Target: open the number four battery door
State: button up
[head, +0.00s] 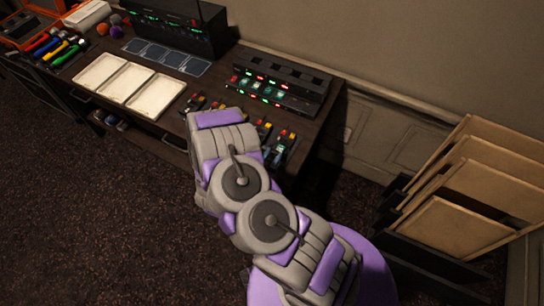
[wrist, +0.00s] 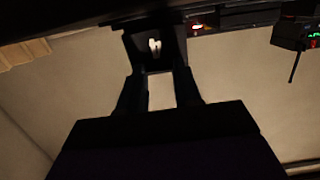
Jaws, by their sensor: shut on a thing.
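In the wrist view my gripper (wrist: 155,75) has its two dark fingers against a small dark pack (wrist: 138,45). The pack has a pale white mark on its face, too blurred to read, and no door edge shows clearly. In the head view my arm covers the middle of a row of small packs with red and yellow parts at the desk's front edge. Packs show to the left (head: 194,103) and right (head: 283,148) of the arm. My fingers and the held pack are hidden there. I cannot read which pack is number four.
The desk (head: 170,118) also carries a rack with green and red lights (head: 275,85), white trays (head: 128,84), dark panels (head: 167,55) and a black receiver box (head: 180,25). Brown folders in a dark holder (head: 440,225) stand at the right. Carpet (head: 100,220) is clear at left.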

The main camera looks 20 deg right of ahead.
jog(key=shift+f, duration=0.1)
dwell(0.3)
jog(key=o, duration=1.1)
jog(key=shift+c, duration=0.2)
jog(key=p+v, duration=0.1)
jog(key=v, duration=1.6)
jog(key=shift+a, duration=0.2)
